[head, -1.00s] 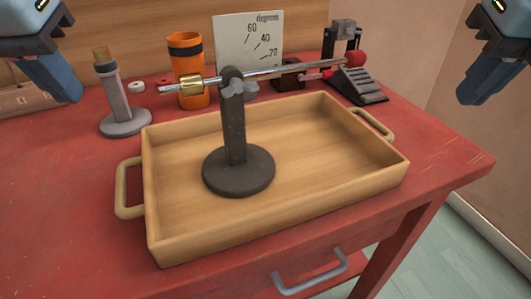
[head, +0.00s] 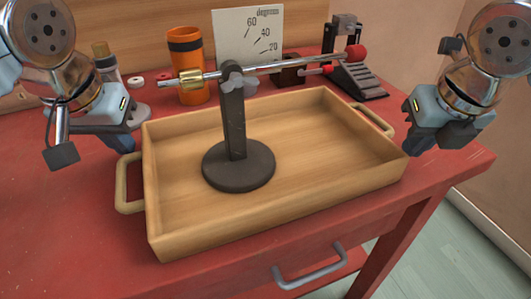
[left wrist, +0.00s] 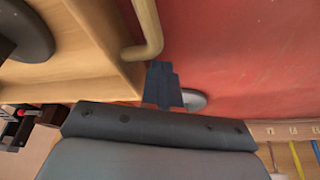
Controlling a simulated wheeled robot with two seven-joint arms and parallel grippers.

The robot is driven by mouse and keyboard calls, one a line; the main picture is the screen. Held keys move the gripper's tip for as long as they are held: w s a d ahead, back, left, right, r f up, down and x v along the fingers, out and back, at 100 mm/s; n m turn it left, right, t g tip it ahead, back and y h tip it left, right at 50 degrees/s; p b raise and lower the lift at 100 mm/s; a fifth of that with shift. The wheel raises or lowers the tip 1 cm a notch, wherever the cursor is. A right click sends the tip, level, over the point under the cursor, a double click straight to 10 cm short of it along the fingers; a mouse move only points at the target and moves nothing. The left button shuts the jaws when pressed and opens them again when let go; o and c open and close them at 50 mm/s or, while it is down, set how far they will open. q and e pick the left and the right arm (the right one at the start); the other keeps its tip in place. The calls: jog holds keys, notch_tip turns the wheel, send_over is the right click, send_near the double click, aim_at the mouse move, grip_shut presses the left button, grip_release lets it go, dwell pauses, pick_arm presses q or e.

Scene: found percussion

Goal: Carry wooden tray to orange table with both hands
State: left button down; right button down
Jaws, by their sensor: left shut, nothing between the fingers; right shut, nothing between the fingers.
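The wooden tray (head: 295,205) sits on a red table (head: 70,215). It has a loop handle at its left end (head: 122,190) and another at its right end (head: 372,119). A dark stand (head: 238,165) with a silver rod and brass weight stands in the tray. My left gripper (head: 122,143) is shut and empty, just beyond the left handle; in the left wrist view its dark fingers (left wrist: 163,85) are beside the handle (left wrist: 147,30). My right gripper (head: 415,140) is shut and empty, close to the tray's right end. No orange table is in view.
Behind the tray stand an orange cup (head: 187,68), a degrees card (head: 248,38) and a small ramp device (head: 352,75). A grey post on a round base (head: 137,108) is partly hidden behind my left arm. A drawer handle (head: 310,272) juts out at the front.

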pick_arm(q)
jog(key=shift+d, duration=0.5)
pick_arm(e)
jog(key=shift+a, duration=0.5)
pick_arm(q)
jog(key=shift+r, duration=0.1)
pick_arm(e)
jog(key=shift+a, duration=0.1)
